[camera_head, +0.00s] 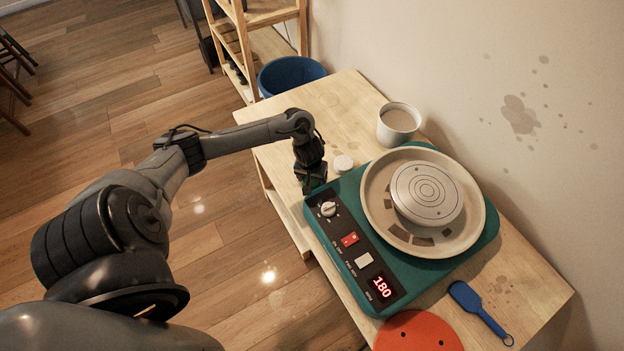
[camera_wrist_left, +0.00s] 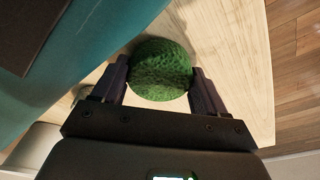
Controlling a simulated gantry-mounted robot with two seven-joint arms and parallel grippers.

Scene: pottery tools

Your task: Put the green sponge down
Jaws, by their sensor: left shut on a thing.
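The green sponge (camera_wrist_left: 160,70) is round and rough, and shows between the two fingers of my left gripper (camera_wrist_left: 162,85) in the left wrist view. The gripper is shut on it. The sponge is mostly hidden there by the gripper. I cannot tell whether the sponge touches the table top. My right gripper is in neither view.
The teal pottery wheel (camera_head: 400,283) with its round basin fills the table's middle. A blue tool (camera_head: 478,311) and an orange disc (camera_head: 418,332) lie in front. Bare wood shows at the far end.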

